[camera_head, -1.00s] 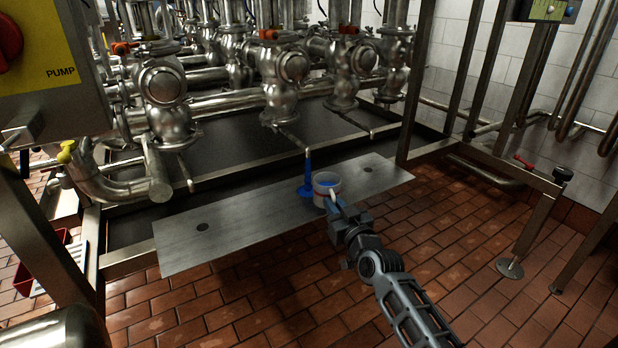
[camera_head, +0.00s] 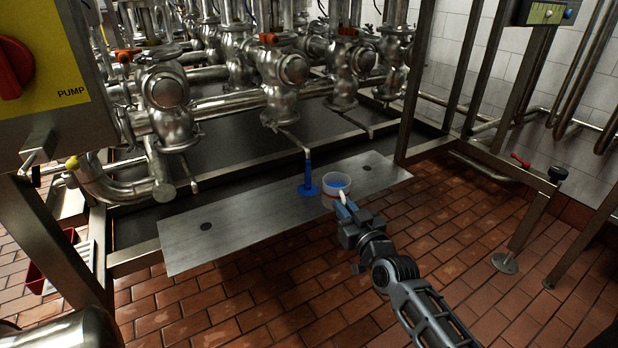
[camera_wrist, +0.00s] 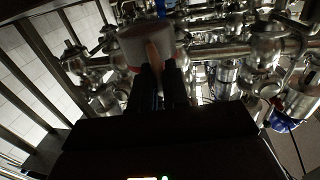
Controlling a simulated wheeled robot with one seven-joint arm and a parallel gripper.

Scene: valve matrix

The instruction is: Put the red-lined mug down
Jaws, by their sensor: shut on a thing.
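The red-lined mug (camera_head: 328,196) is pale with a reddish band and blue inside. It looks upright at the front edge of the metal plate (camera_head: 250,222), right of a blue stream. I cannot tell whether it touches the plate. My gripper (camera_head: 343,203) is shut on the mug's pale handle from the front right. In the wrist view the mug (camera_wrist: 135,45) stands beyond my two dark fingers (camera_wrist: 160,78), with its handle between them.
A blue stream (camera_head: 308,172) runs from a thin pipe onto the plate, with a blue patch below. Steel valves (camera_head: 285,75) stand behind. A frame post (camera_head: 422,80) stands at right.

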